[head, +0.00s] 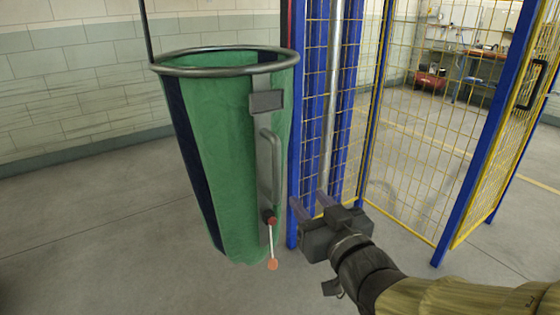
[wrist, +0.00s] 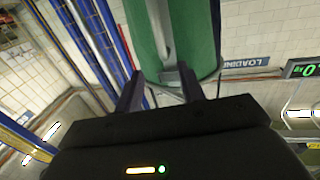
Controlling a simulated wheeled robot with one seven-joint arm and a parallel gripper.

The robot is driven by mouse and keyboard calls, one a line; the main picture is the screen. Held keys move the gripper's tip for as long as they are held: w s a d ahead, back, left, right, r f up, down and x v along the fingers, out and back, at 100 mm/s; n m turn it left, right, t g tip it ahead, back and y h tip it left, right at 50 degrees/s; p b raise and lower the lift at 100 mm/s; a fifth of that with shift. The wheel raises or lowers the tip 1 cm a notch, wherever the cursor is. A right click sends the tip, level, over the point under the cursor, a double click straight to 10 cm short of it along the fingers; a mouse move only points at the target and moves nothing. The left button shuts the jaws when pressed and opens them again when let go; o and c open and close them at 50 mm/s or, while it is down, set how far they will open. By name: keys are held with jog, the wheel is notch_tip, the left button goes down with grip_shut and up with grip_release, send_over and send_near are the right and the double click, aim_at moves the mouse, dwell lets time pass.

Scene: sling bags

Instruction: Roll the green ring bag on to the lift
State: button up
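The green ring bag (head: 225,150) hangs upright at centre left in the head view, with a grey metal ring round its open top and a dark blue stripe. Its front side has a grey plate (head: 267,101), a grey bar handle (head: 277,160) and a small lever with a red knob. The bag also shows in the wrist view (wrist: 145,45). My gripper (head: 311,203) is open, to the right of the handle's lower end. In the wrist view my fingers (wrist: 160,86) are spread, and the bag's grey strap or handle lies ahead of them; contact is not clear.
A blue-framed yellow mesh cage (head: 420,130) stands close behind and right of the bag; I cannot tell if it is the lift. Its door-like panel has a black handle (head: 532,86). A workbench (head: 470,55) is beyond. Floor (head: 90,240) is clear to the left.

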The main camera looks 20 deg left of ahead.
jog(key=shift+w+r, duration=0.1)
jog(key=p, duration=1.7)
send_near(278, 162)
jog(key=x, duration=0.2)
jog(key=p+x, duration=0.1)
jog(key=x, duration=0.8)
jog(key=shift+c, duration=0.2)
grip_shut()
